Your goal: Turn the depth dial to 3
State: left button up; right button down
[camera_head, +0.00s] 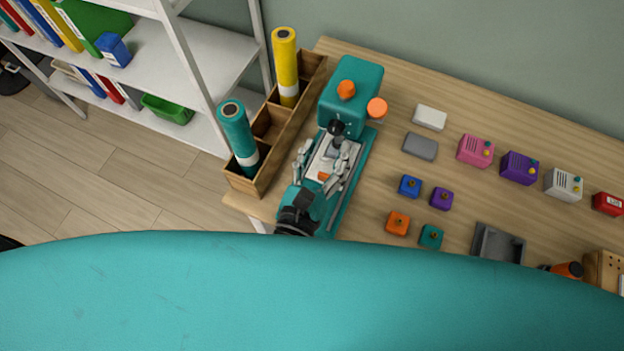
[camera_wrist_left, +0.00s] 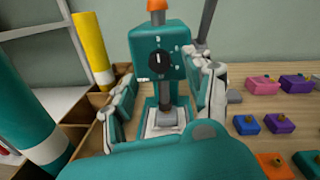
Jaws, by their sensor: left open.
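A teal machine (camera_head: 352,85) with a column and a base stands on the table. It also shows in the left wrist view (camera_wrist_left: 142,38). On its front is a round black dial (camera_wrist_left: 159,61) with small white marks around it; the marks are too small to read, and I cannot tell its setting. In the head view the dial (camera_head: 335,127) is small and dark. My left gripper (camera_head: 325,160) is open in front of the machine. In the left wrist view its fingers (camera_wrist_left: 166,75) are spread to either side of the column, apart from the dial. My right gripper is not in view.
A wooden divided box (camera_head: 246,184) holding a teal roll (camera_head: 236,128) and a yellow roll (camera_head: 285,60) stands close left of the machine. Several small coloured blocks and boxes and a grey tray (camera_head: 500,241) are to the right. A large teal surface hides the front.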

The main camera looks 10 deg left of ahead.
pick_arm(q)
jog(key=v, duration=0.8)
